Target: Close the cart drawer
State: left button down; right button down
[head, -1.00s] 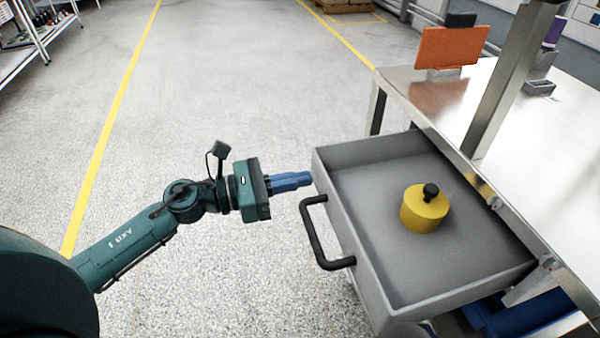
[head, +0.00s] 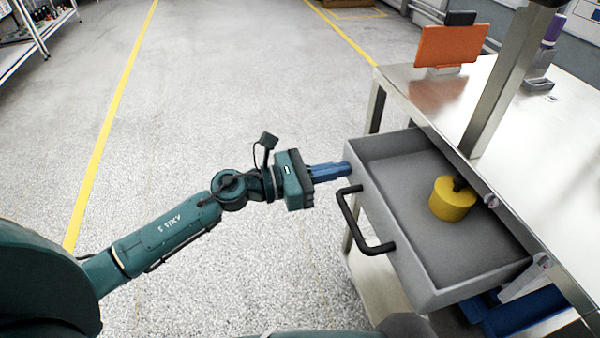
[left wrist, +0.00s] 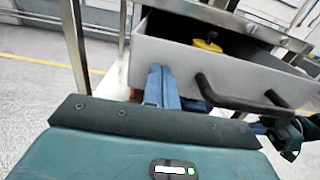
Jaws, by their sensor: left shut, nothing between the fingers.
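The grey cart drawer (head: 415,285) is partly pulled out from under the cart's steel top, its black bar handle (head: 363,225) facing my left arm. The drawer front (left wrist: 225,75) and handle (left wrist: 240,100) also show in the left wrist view. A yellow weight with a black knob (head: 452,201) is inside the drawer, near the tabletop edge. My left gripper (head: 346,171) is shut and empty. Its blue fingertips are at the drawer front, beside the handle's far end, and appear to touch it. They do not hold the handle.
The steel cart top (head: 540,170) carries an orange panel (head: 450,46) and an upright post (head: 505,85). A blue bin (head: 520,312) sits below the drawer. The floor left of the cart is open, with yellow lines (head: 105,130).

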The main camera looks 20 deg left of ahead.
aim_at(401, 168)
pick_arm(q)
jog(key=x, duration=1.3)
jog(key=shift+w+d+b, duration=0.25)
jog(key=shift+d+b, duration=0.05)
jog(key=shift+d, duration=0.05)
jog(key=shift+w+d, duration=0.2)
jog(key=shift+d, duration=0.05)
jog(key=shift+r, duration=0.1)
jog(key=shift+d, duration=0.1)
pick_arm(e)
jog(key=shift+a+r, duration=0.1)
jog(key=shift+r, duration=0.05)
pick_arm(q)
jog(key=shift+r, duration=0.1)
